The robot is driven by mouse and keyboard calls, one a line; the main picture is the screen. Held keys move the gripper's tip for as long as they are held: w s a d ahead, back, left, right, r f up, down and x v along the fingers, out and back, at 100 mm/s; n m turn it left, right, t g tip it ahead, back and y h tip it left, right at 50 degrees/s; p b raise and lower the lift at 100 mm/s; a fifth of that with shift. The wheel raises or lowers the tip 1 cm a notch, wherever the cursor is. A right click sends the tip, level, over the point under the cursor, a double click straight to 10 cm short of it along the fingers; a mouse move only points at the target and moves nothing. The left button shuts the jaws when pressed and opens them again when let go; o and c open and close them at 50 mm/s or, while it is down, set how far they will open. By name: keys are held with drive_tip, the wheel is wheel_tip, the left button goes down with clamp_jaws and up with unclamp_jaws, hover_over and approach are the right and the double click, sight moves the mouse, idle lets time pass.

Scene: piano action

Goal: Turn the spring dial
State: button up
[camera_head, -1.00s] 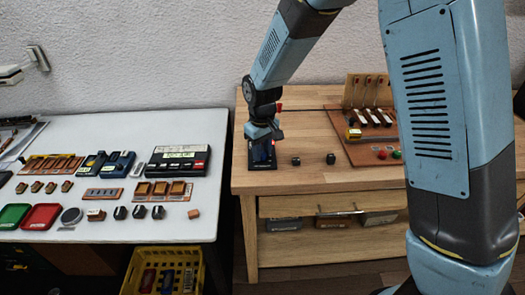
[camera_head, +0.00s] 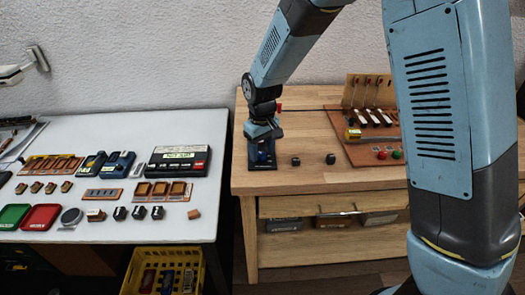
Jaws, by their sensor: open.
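A small dark device with a blue part (camera_head: 262,159) stands at the left front of the wooden bench (camera_head: 300,180); this may be the spring dial, but its face is mostly hidden. My gripper (camera_head: 261,142) points down right over it, at or just above its blue part. The fingers are small and partly hidden, but the jaws are open. I cannot tell whether they touch the device.
Two small black knobs (camera_head: 296,161) (camera_head: 331,158) stand right of the device. A wooden piano action model (camera_head: 372,120) with red and green buttons is further right. A white table (camera_head: 110,225) at left holds trays, meters and small parts. A yellow crate (camera_head: 150,257) stands below.

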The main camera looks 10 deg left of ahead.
sight(262, 154)
wheel_tip(262, 154, up, 13)
idle(0.4)
idle(0.4)
